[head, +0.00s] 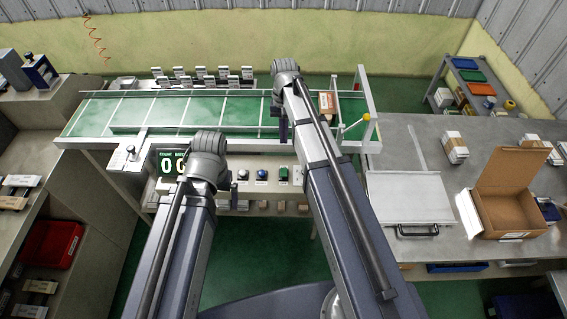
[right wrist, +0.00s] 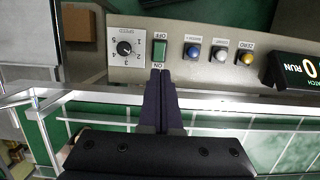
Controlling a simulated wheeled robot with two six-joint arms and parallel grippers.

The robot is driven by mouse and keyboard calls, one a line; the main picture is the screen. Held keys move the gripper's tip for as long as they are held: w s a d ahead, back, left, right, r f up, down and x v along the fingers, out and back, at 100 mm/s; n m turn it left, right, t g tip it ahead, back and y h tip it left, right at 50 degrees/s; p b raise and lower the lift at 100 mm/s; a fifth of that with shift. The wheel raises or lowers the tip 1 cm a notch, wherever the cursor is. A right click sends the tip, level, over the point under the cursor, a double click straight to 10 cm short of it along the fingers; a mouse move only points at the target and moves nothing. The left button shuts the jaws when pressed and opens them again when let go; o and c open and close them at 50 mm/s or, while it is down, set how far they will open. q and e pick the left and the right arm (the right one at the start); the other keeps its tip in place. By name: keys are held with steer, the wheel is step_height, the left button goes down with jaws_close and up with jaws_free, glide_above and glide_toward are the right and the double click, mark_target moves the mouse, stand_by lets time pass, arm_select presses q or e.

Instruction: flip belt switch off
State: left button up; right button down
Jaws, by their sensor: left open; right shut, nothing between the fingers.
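The green belt switch (right wrist: 159,50) sits on the beige control panel in the right wrist view, with OFF printed above it and ON below it. It also shows in the head view as a small green block (head: 283,173) on the panel front. My right gripper (right wrist: 161,72) is shut and empty, its dark fingertips at the ON end of the switch; I cannot tell whether they touch it. My left gripper (head: 207,180) is open, left of the switch near the counter display; its fingers are mostly hidden by its own wrist.
Beside the switch are a speed knob (right wrist: 124,48) and blue (right wrist: 193,52), white (right wrist: 220,54) and yellow (right wrist: 246,57) buttons. A metal rail (right wrist: 90,97) crosses close by. The green conveyor belt (head: 225,112) lies behind the panel. An open cardboard box (head: 508,205) stands on the right table.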

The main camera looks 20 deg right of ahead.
mark_target(283, 174)
steer(key=shift+f, duration=0.15)
steer(key=b+x, duration=1.3)
steer(key=shift+f+b, duration=0.3)
steer(key=shift+f, duration=0.05)
